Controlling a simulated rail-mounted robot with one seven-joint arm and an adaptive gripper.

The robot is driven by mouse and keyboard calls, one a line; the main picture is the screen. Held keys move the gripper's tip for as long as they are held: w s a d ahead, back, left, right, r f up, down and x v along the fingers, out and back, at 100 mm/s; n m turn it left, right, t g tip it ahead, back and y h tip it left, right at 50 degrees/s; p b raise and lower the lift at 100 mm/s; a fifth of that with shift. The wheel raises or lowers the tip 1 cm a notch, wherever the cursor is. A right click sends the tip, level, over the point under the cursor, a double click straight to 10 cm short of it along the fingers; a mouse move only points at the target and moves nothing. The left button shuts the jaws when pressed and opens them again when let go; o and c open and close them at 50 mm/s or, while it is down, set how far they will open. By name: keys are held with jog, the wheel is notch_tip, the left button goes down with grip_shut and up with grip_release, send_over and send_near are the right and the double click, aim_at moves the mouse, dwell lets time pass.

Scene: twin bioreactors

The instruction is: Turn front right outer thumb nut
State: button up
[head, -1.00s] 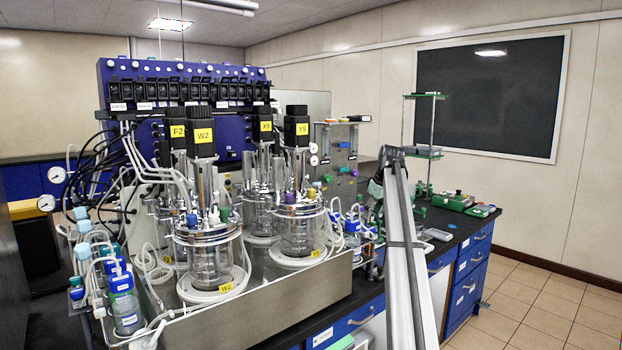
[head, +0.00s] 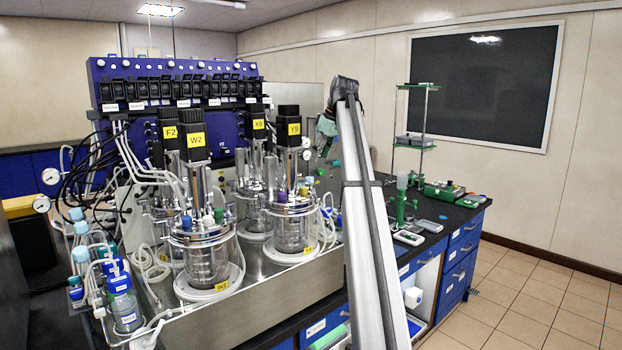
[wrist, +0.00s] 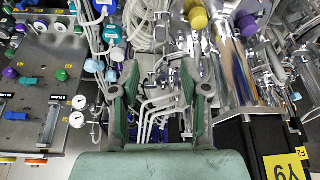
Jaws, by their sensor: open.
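The front right bioreactor, with its yellow Y9 label (head: 294,129), stands behind the front left W2 vessel (head: 200,255) and to its right. Its metal head plate (head: 291,204) carries a purple cap and small fittings; I cannot single out the outer thumb nut among them. In the wrist view the Y9 label (wrist: 285,166) is at the lower right, beside a shiny metal cylinder (wrist: 236,65) and a purple cap (wrist: 248,25). My gripper (wrist: 158,78) is open, with nothing between its fingers. In the head view it (head: 326,126) is right of the Y9 motor, raised above the head plate.
Tubing and blue-capped bottles (wrist: 112,35) lie under and beside my gripper in the wrist view. A valve panel (wrist: 38,85) with gauges is at the left. A bench (head: 440,225) with a green stand is at the right in the head view.

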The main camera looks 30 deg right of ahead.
aim_at(310, 183)
jog(key=p+x, duration=0.1)
jog(key=x, duration=0.9)
jog(key=shift+w+f+p, duration=0.1)
jog(key=shift+f+p, duration=0.15)
jog(key=shift+p, duration=0.15)
grip_shut()
